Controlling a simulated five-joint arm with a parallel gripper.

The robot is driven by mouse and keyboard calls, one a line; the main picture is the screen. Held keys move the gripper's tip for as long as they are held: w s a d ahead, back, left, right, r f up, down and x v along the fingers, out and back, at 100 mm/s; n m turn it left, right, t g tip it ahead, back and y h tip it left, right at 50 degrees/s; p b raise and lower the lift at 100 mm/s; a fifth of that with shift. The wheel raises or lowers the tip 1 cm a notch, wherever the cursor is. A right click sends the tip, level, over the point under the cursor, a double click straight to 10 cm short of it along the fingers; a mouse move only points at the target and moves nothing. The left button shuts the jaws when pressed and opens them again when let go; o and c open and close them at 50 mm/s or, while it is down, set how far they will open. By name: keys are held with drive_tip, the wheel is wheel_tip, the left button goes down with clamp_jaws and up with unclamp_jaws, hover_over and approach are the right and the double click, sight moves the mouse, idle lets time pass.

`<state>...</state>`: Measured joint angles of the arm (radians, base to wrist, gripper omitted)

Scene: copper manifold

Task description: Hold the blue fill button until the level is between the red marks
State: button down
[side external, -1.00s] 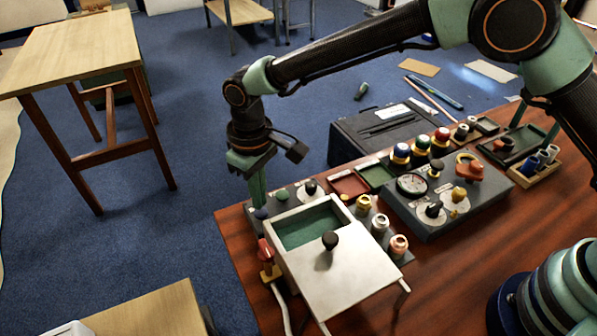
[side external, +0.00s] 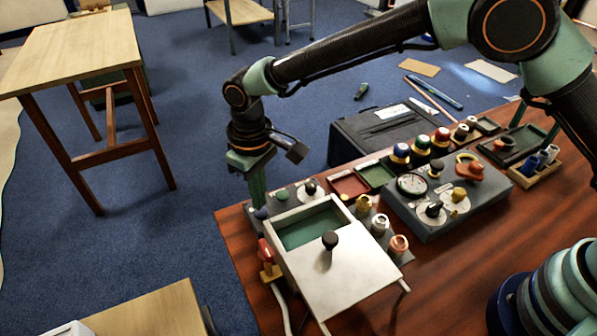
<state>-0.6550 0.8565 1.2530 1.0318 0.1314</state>
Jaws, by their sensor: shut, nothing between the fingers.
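A small blue button (side external: 260,213) sits on the grey panel at the left corner of the wooden table. My gripper (side external: 259,202) points down right above it, with its green fingers shut and empty. The fingertips are at or just over the button; I cannot tell whether they press it. A green button (side external: 282,195) and a black knob (side external: 310,187) are to the right on the same panel. A round dial gauge (side external: 411,184) is on the grey box further right; its reading and any red marks are too small to tell.
A metal box (side external: 360,272) with a black-knobbed lid and an open green inside stands close in front of the buttons. A red-handled valve (side external: 266,252) is at its left. Several coloured knobs and trays crowd the table behind.

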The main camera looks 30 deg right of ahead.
drive_tip(key=shift+f, duration=1.1)
idle(1.4)
wheel_tip(320, 180, up, 8)
idle(1.0)
